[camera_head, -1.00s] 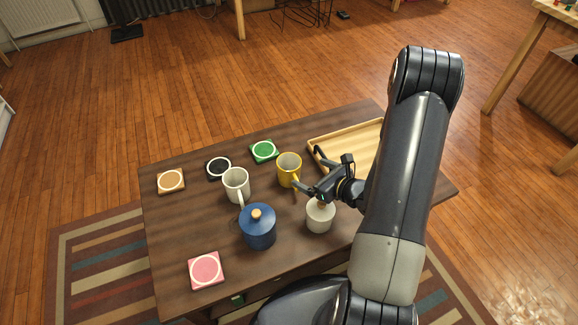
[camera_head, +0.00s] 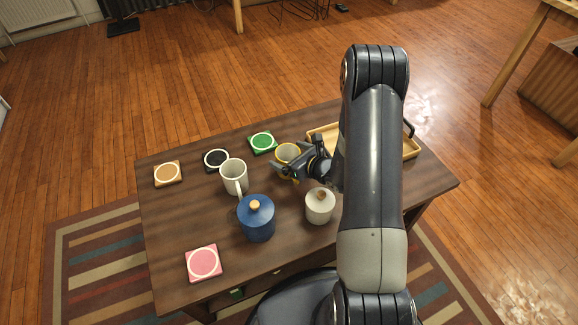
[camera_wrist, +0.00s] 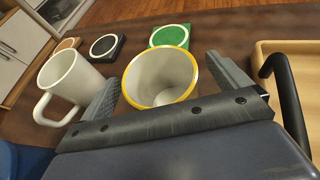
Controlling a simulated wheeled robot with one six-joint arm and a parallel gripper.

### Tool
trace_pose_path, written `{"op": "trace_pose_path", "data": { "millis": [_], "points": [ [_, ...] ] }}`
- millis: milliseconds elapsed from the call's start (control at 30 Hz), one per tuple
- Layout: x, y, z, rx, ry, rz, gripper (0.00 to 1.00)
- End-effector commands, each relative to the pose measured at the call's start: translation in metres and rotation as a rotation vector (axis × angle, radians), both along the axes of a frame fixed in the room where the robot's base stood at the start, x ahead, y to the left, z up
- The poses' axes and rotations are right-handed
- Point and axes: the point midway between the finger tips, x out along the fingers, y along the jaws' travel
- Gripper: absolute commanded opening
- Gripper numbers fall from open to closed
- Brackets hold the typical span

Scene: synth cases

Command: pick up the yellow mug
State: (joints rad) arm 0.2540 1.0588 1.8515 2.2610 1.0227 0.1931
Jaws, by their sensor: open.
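The yellow mug (camera_head: 287,152) stands upright on the dark wooden table (camera_head: 185,225), partly hidden by my gripper in the head view. In the wrist view the mug (camera_wrist: 160,76) shows its yellow rim and pale, empty inside. My gripper (camera_head: 285,172) is open at the mug's near side. In the wrist view the two fingers of my gripper (camera_wrist: 165,85) stand on the left and right of the mug, with the mug between them. I cannot tell whether either finger touches it. The mug's handle is hidden.
A white mug (camera_head: 234,177) stands close on the left. A blue lidded jar (camera_head: 256,222) and a white lidded jar (camera_head: 320,207) stand nearer. A wooden tray (camera_head: 411,150) lies on the right. Green (camera_head: 262,142), black (camera_head: 216,160), orange (camera_head: 167,174) and pink (camera_head: 203,263) coasters lie around.

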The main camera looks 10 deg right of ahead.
Motion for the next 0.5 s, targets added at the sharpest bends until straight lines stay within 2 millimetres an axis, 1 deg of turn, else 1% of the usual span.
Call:
{"op": "trace_pose_path", "data": {
  "millis": [67,500],
  "points": [
    [-0.0002,-0.0001,0.0002,0.000,0.000,0.000,0.96],
    [-0.0004,-0.0002,0.0003,-0.001,0.000,0.000,0.60]
  ]
}}
